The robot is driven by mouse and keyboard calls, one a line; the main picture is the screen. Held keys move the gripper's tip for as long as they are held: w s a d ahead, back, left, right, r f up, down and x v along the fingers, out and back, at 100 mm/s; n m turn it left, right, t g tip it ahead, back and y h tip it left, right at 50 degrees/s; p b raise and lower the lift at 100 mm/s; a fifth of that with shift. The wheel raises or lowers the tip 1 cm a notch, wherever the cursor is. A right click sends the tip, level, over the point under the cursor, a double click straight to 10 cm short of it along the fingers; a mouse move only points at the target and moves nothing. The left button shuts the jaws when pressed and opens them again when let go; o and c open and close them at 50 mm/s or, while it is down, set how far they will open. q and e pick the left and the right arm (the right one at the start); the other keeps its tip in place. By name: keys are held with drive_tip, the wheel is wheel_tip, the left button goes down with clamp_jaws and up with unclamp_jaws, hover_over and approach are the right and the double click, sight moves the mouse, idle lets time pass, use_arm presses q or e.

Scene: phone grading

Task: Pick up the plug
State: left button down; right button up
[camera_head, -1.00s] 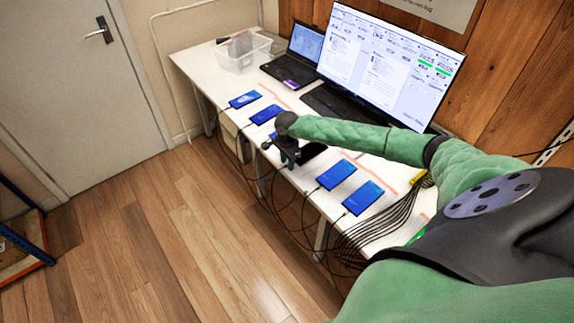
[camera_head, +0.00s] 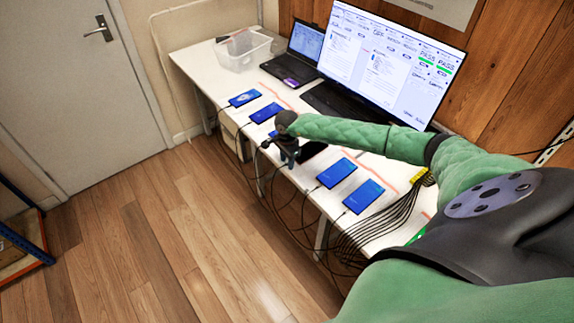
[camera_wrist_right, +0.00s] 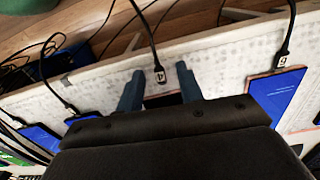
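A black cable plug with a white tag marked "4" (camera_wrist_right: 160,76) shows in the right wrist view, at the near edge of a dark-screened phone (camera_wrist_right: 162,98). My right gripper (camera_wrist_right: 160,72) is open, with one blue-grey finger on each side of the plug and a gap on both sides. In the head view my right gripper (camera_head: 288,153) is over the front edge of the table, among the row of phones; the plug cannot be made out there. The gripper body hides most of the dark phone in the wrist view. My left gripper is not in view.
Blue-screened phones lie on both sides, such as one to the right (camera_head: 335,173) and one to the left (camera_head: 265,112), with cables hanging over the table edge. A large monitor (camera_head: 385,60), a laptop (camera_head: 300,50) and a clear bin (camera_head: 243,52) stand behind on the white table (camera_head: 195,65).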

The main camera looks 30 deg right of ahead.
drive_tip(key=shift+f, duration=0.1)
idle(0.3)
clamp_jaws()
